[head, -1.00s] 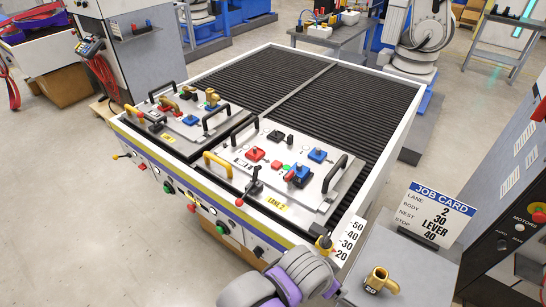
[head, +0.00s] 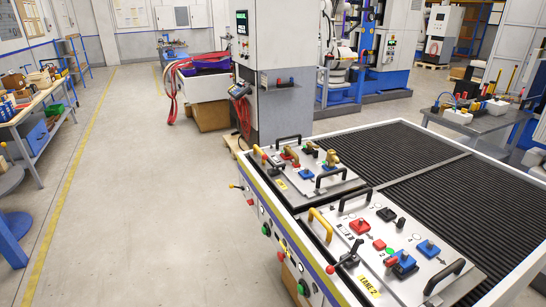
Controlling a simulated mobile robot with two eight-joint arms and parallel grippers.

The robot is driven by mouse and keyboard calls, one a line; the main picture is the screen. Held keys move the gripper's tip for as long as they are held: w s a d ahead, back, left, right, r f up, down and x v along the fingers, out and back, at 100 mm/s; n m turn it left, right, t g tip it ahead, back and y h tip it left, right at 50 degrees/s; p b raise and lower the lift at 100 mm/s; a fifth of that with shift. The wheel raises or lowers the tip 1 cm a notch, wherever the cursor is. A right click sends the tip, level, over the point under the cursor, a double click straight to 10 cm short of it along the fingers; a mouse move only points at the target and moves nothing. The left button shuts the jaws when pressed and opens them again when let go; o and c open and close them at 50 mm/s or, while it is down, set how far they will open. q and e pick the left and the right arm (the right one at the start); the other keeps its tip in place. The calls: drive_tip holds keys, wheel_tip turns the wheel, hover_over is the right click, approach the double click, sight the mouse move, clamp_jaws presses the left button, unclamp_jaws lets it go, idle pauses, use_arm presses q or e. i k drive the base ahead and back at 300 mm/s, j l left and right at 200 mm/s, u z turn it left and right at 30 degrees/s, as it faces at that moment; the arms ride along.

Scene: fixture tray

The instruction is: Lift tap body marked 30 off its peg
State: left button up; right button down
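A brass tap body (head: 332,158) stands on the far fixture tray (head: 283,178), at its back right, near a blue block. A smaller brass-coloured piece (head: 290,152) is further left on the same tray. No number 30 can be read on either. The near fixture tray (head: 405,283), by the yellow LANE 2 label (head: 368,286), carries red, blue and black blocks and a green dot; no brass tap body shows on it. Neither of my grippers is in view.
The black ribbed conveyor top (head: 395,150) lies behind the trays. Black and yellow tray handles (head: 321,222) stick up, and a red-knobbed lever (head: 345,258) stands at the front edge. Open floor (head: 150,200) lies to the left, with a workbench (head: 40,105) beyond.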

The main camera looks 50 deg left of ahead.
sight(332, 159)
drive_tip(key=u, duration=1.25)
drive_tip(key=z, duration=0.45)
drive_tip(key=i+j+z, duration=0.1)
drive_tip(key=z, duration=0.3)
drive_tip(key=j+z, duration=0.3)
drive_tip(key=z, duration=0.15)
drive_tip(key=i+j+z, duration=0.1)
drive_tip(key=j+z, duration=0.15)
drive_tip(key=z, duration=0.15)
drive_tip(key=j+z, duration=0.3)
drive_tip(key=j, duration=0.2)
drive_tip(key=j+z, duration=0.3)
drive_tip(key=j, duration=0.2)
drive_tip(key=j+z, duration=0.1)
drive_tip(key=j, duration=0.25)
drive_tip(key=k+j, duration=0.15)
drive_tip(key=j, duration=0.2)
drive_tip(key=j+z, duration=0.15)
drive_tip(key=j, duration=0.2)
drive_tip(key=k+j, duration=0.1)
drive_tip(key=j, duration=0.3)
drive_tip(key=k+j, duration=0.1)
drive_tip(key=j, duration=1.15)
drive_tip(key=i+j, duration=0.1)
drive_tip(key=j, duration=0.4)
